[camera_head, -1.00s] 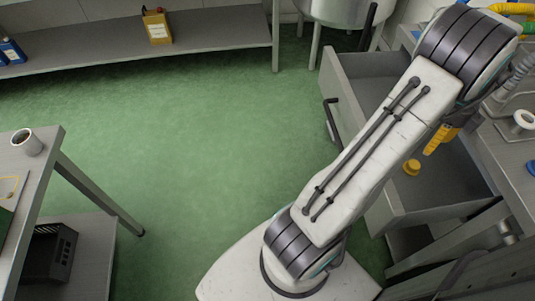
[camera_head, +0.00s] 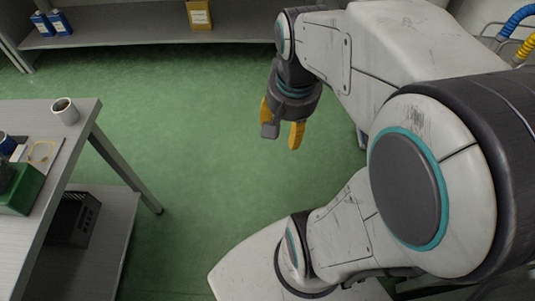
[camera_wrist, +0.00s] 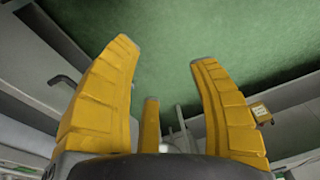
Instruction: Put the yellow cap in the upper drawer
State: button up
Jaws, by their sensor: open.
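My gripper (camera_head: 283,125) hangs open over the green floor in the upper middle of the head view, with yellow fingers pointing down. In the wrist view my gripper (camera_wrist: 165,85) shows its yellow fingers spread, with nothing between them. The yellow cap is not visible in either current view. The drawer is hidden behind my arm in the head view. In the wrist view a grey panel with a dark handle (camera_wrist: 62,80) shows at the left; it looks like a drawer front, but I cannot tell which drawer.
A grey table (camera_head: 75,135) at left holds a cup (camera_head: 65,110) and a green bin (camera_head: 20,190). A black crate (camera_head: 72,218) sits on its lower shelf. A back shelf (camera_head: 140,35) holds blue bottles (camera_head: 60,22) and a yellow container (camera_head: 200,14). The floor between is clear.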

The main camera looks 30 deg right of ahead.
jog(key=s+a+f+n, duration=0.1)
jog(key=s+a+n, duration=0.3)
jog(key=a+n, duration=0.3)
jog(key=shift+n+t+y, duration=0.3)
jog(key=shift+n, duration=0.5)
jog(key=shift+s, duration=0.1)
